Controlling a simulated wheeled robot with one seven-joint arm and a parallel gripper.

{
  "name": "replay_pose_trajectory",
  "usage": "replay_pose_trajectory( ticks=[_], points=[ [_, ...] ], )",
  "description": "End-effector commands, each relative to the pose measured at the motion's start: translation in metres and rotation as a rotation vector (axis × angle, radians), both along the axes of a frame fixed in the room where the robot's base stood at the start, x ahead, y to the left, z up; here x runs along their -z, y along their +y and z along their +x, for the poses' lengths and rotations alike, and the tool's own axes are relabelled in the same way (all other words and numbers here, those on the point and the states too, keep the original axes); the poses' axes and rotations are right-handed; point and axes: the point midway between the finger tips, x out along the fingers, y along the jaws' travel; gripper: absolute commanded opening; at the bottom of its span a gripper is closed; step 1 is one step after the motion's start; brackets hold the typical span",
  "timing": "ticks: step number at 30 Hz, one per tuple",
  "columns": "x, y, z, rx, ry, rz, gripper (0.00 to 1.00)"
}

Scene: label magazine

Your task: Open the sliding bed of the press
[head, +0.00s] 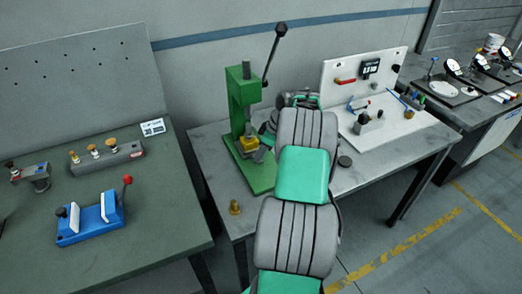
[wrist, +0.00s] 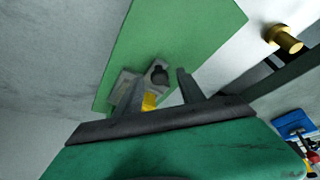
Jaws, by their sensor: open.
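The green press (head: 242,100) stands on the grey table, with a long black lever rising up to the right. A yellow piece (head: 248,143) and a small grey block (head: 258,155) sit low on it; I take this to be the sliding bed area. In the wrist view, a grey part with a dark round hole (wrist: 158,74) lies over the green base plate (wrist: 185,35), beside a yellow piece (wrist: 149,102). My gripper (wrist: 162,78) is open, its fingers spread around the grey and yellow parts; contact cannot be told. In the head view my arm hides most of it.
A brass piece (head: 235,207) stands at the grey table's front left. A white panel station (head: 385,125) is at the right of this table. A green-topped table (head: 150,255) on the left holds a blue fixture (head: 90,220) with a red-knobbed lever.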

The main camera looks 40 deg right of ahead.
Motion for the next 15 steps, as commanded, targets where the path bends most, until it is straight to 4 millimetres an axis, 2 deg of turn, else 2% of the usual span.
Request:
replay_pose_trajectory(
  ticks=[8,15],
  points=[
    [0.0039,0.0011,0.002,-0.001,-0.001,-0.001,0.46],
    [0.0036,0.0012,0.002,-0.001,-0.001,-0.001,0.27]
  ],
)
